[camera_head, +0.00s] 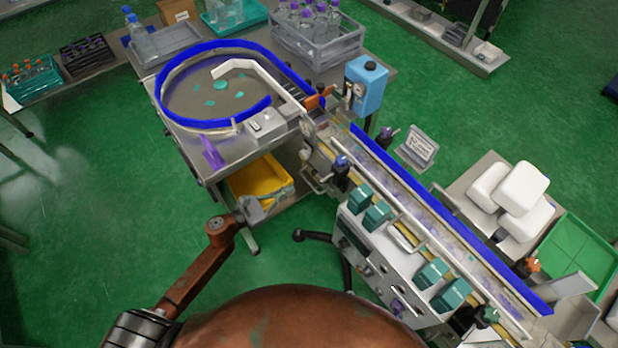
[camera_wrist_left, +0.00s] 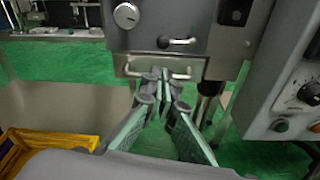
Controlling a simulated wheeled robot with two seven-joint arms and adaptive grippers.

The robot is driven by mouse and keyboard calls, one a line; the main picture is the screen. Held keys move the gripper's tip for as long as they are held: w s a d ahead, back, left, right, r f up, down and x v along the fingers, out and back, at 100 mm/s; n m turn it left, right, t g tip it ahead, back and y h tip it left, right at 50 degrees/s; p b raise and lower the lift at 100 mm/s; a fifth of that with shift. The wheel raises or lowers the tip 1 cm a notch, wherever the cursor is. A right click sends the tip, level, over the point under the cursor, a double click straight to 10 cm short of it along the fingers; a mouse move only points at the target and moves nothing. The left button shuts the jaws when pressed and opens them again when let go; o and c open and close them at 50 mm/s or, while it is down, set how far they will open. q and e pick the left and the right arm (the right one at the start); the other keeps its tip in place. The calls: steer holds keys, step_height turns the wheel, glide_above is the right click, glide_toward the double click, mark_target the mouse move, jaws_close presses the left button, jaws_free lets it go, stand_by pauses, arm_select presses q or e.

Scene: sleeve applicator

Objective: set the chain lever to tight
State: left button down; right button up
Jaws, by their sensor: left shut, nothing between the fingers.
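A grey metal housing (camera_wrist_left: 205,28) fills the top of the left wrist view. It carries a small horizontal metal lever (camera_wrist_left: 180,41) beside a dark pivot, below a round dial (camera_wrist_left: 126,15). No label reads clearly, so I cannot tell whether this is the chain lever. My left gripper (camera_wrist_left: 165,78) is shut and empty. Its fingertips point at the housing, below the lever and near a metal bracket (camera_wrist_left: 135,68); whether they touch it I cannot tell. In the head view the left gripper (camera_head: 256,207) is in front of the machine, beside the yellow bin. My right gripper is out of view.
The yellow bin (camera_head: 262,180) sits on a shelf under the blue-railed turntable (camera_head: 185,108). The conveyor with a blue rail (camera_head: 450,220) runs to the lower right. A control panel with a black knob (camera_wrist_left: 311,93) stands close on the right. Green floor left of the machine is clear.

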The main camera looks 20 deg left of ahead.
mark_target(319, 176)
arm_select(q)
steer(key=shift+w, duration=0.1)
steer(key=x, duration=1)
steer(key=shift+b, duration=0.35)
steer(key=shift+r+m+b, duration=0.15)
steer(key=shift+m+b, duration=0.15)
steer(key=shift+b, duration=0.1)
